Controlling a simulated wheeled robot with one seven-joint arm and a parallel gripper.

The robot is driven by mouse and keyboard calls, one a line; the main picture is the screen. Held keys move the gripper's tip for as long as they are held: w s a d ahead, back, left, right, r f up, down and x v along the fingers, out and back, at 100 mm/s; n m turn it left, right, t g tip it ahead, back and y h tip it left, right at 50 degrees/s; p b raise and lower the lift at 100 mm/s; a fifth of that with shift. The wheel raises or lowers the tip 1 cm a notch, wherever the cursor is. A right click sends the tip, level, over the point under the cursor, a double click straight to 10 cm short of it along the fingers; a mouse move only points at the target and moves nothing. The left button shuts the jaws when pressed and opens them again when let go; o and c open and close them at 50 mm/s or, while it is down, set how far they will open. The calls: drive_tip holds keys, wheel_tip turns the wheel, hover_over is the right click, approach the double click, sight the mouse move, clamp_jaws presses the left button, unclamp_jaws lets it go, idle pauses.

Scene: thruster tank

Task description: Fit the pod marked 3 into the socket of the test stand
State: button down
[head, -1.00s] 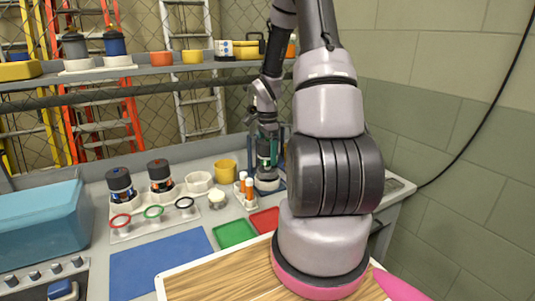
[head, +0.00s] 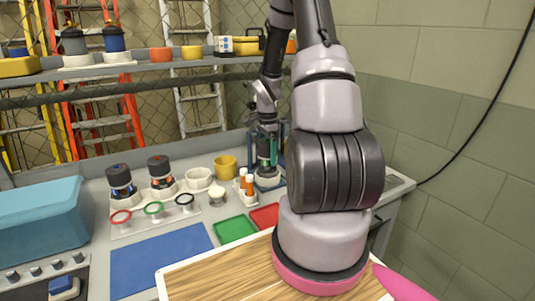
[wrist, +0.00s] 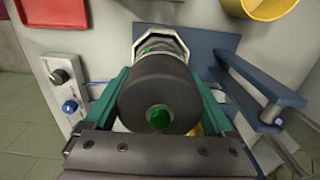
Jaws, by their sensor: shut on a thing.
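The pod (wrist: 160,93) in my gripper has a dark round cap with a green button on top; no number on it can be read. My gripper (head: 267,150) is shut on it, with a teal finger on each side. The test stand (wrist: 225,62) is blue, with a side bracket. Its pale, many-sided socket (wrist: 160,40) shows just beyond the pod, with green inside its rim. In the head view the pod is upright over or in the pale socket (head: 268,182). How deep the pod sits is hidden.
Two dark pods (head: 119,181) (head: 160,172) stand in a white rack beside an empty holder (head: 199,179). Green (head: 235,229) and red trays (head: 265,216) lie in front.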

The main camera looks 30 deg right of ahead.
sight(267, 139)
drive_tip(key=shift+f, duration=0.7)
drive_tip(key=shift+f, duration=0.35)
drive_tip(key=shift+f, duration=0.3)
idle(0.4)
unclamp_jaws()
drive_tip(key=shift+r, duration=0.1)
wheel_tip(267, 139, up, 11)
drive_tip(key=shift+f, duration=0.15)
idle(0.4)
